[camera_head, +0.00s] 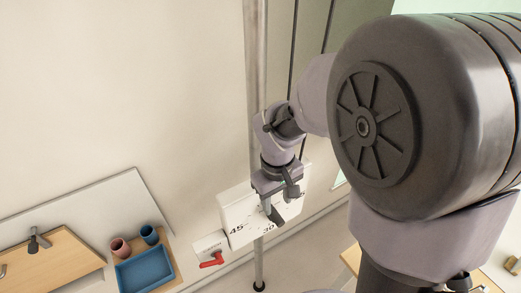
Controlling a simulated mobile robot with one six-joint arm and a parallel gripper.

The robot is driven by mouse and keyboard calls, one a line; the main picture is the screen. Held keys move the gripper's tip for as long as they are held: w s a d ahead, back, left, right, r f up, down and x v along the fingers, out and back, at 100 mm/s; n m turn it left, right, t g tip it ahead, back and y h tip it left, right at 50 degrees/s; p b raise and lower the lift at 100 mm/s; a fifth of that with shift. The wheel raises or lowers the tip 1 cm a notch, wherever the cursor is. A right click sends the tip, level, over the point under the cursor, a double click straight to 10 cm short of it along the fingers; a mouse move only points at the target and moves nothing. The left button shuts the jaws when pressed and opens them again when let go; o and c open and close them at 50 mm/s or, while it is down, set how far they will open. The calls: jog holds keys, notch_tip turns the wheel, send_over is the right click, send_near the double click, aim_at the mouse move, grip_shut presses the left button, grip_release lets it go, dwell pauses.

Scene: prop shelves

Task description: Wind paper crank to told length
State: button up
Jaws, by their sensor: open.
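A small red handle (212,260) sticks out from a small white plate (207,244) low on the wall, at the lower middle. I cannot tell whether it is the paper crank. A white box (233,213) stands to its right, with printed marks of which "45" and "30" can be read. My gripper (281,204) is open and empty in front of this box and hides part of its face. It is up and to the right of the red handle, apart from it. I see no paper strip.
A blue tray (145,271), a pink cup (120,247) and a blue cup (149,234) are on a wooden board at lower left. A wooden panel with a dark tap-like fitting (37,240) is farther left. A grey pole (254,90) stands upright behind my gripper. The wall left of it is bare.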

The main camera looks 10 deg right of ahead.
aim_at(277, 217)
jog(key=f, duration=0.7)
jog(key=shift+d+f+b, duration=0.1)
jog(key=shift+d+b, duration=0.1)
jog(key=shift+b, duration=0.15)
jog(key=shift+w+d+f, duration=0.1)
jog(key=shift+f, duration=0.25)
grip_shut()
dwell(0.5)
